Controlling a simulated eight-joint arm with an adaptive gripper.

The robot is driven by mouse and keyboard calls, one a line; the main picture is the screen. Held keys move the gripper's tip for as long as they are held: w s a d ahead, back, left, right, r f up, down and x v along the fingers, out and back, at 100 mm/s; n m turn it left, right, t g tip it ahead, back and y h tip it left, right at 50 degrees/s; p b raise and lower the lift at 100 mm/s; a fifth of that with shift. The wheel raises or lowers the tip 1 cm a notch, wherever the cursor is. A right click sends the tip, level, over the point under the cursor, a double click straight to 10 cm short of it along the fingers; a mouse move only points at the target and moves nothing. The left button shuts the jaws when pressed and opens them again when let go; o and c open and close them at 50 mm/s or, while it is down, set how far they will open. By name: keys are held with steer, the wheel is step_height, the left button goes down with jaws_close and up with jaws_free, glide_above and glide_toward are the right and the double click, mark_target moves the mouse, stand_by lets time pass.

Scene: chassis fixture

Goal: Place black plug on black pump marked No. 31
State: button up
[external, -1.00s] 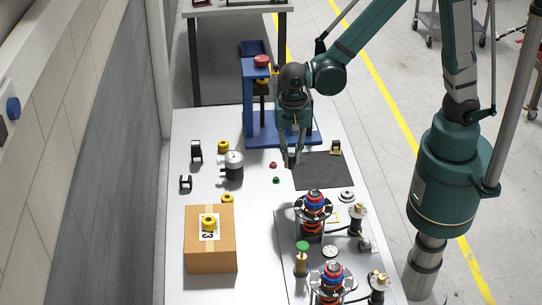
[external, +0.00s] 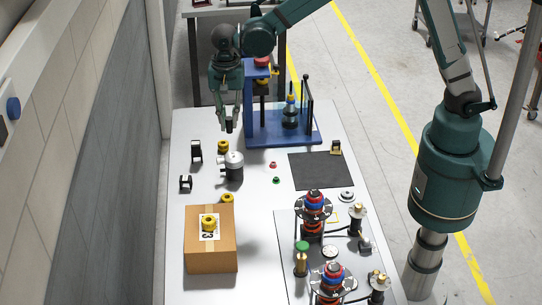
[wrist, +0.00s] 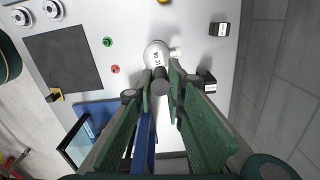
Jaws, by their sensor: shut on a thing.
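The pump (external: 233,170) stands upright on the white table, with a dark body and a silver-white top. In the wrist view the pump (wrist: 156,52) lies just beyond my fingertips and shows a small dark marking that I cannot read clearly. My gripper (external: 229,126) is above the table, behind the pump in the external view and apart from it. In the wrist view my green fingers (wrist: 160,90) are shut on a dark round piece, the black plug (wrist: 160,87). Most of the plug is hidden between the fingers.
A blue press stand (external: 262,125) is right of my gripper. Two black brackets (external: 196,151) and yellow parts (external: 223,147) lie near the pump. A red button (external: 273,165), a green button (external: 276,180) and a dark mat (external: 322,171) are to its right. A cardboard box (external: 211,255) stands in front.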

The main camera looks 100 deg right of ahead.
mark_target(228, 132)
steer(key=shift+w+d+r, duration=0.15)
steer(key=shift+w, duration=0.1)
steer(key=shift+f, duration=2.95)
steer(key=shift+f+p, duration=0.35)
steer(key=shift+f, duration=1.7)
steer(key=shift+f, duration=0.15)
steer(key=o, duration=0.8)
steer(key=shift+c, duration=0.2)
